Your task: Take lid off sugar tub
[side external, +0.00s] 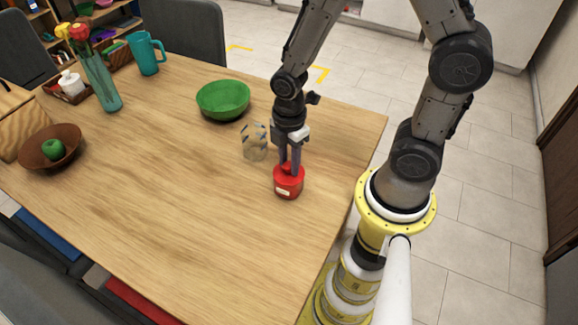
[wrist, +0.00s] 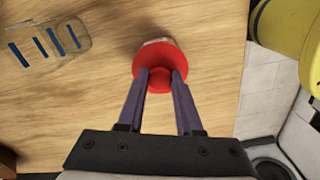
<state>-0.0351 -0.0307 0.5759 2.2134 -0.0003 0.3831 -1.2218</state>
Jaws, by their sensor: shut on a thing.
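The red sugar tub (side external: 288,188) stands upright on the wooden table, near its right edge, with a pale label on its side. Its red lid (side external: 285,174) shows on top; in the wrist view the round red lid (wrist: 160,54) hides most of the tub. My gripper (side external: 290,168) points down over the tub. In the wrist view my gripper (wrist: 160,75) has its two purple-grey fingers on either side of the lid's round red knob (wrist: 159,78), shut on it. I cannot tell whether the lid is seated or slightly raised.
A clear glass jar (side external: 254,142) with blue marks stands just left of my gripper and also shows in the wrist view (wrist: 48,45). A green bowl (side external: 223,100) is behind it. The vase (side external: 101,80), teal pitcher (side external: 147,53) and brown bowl (side external: 50,148) are far left. The front table is clear.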

